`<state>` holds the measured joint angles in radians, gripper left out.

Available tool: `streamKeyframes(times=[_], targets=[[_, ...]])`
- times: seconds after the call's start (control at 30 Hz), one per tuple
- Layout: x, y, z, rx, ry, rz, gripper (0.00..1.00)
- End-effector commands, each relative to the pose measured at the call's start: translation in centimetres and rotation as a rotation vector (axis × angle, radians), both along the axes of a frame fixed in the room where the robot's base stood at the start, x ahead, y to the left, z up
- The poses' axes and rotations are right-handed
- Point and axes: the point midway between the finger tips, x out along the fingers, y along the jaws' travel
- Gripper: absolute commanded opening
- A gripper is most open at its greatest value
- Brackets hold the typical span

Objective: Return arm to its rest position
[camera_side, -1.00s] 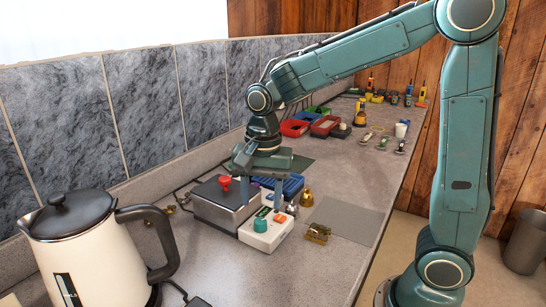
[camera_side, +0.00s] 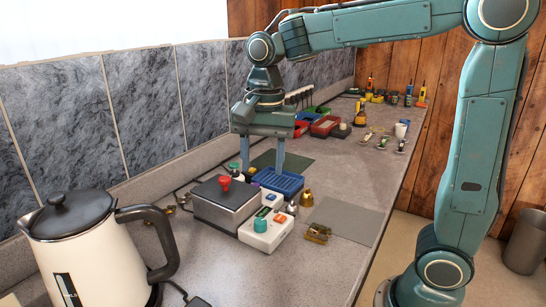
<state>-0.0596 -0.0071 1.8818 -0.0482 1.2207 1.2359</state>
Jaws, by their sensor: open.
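My gripper (camera_side: 262,170) is open and empty, with its two fingers pointing down. It hangs above the back of the counter cluster, over the blue tray (camera_side: 292,183) and behind the grey box with a red knob (camera_side: 212,205). My teal arm reaches in from the right, with its upper link nearly level. In front of the gripper stands a white control box (camera_side: 252,236) with a teal knob. Whether the fingertips touch anything cannot be told from this view.
A cream kettle (camera_side: 88,255) stands at the front left. A brass bell-shaped piece (camera_side: 306,198) and a small brass part (camera_side: 318,233) sit right of the control box. Red bins (camera_side: 324,126) and bottles line the far counter.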

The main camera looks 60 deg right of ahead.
Motion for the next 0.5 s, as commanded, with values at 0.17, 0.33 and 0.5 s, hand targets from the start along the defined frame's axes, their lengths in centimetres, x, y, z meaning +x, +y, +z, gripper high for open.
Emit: streamKeyframes(times=[0.17,0.33,0.5], targets=[[-0.5,-0.1,0.2,-0.001,-0.013,0.027,0.48],[-2.0,-0.4,0.7,-0.007,-0.054,0.121,0.48],[-4.7,-0.8,1.1,-0.026,-0.122,0.285,0.48]])
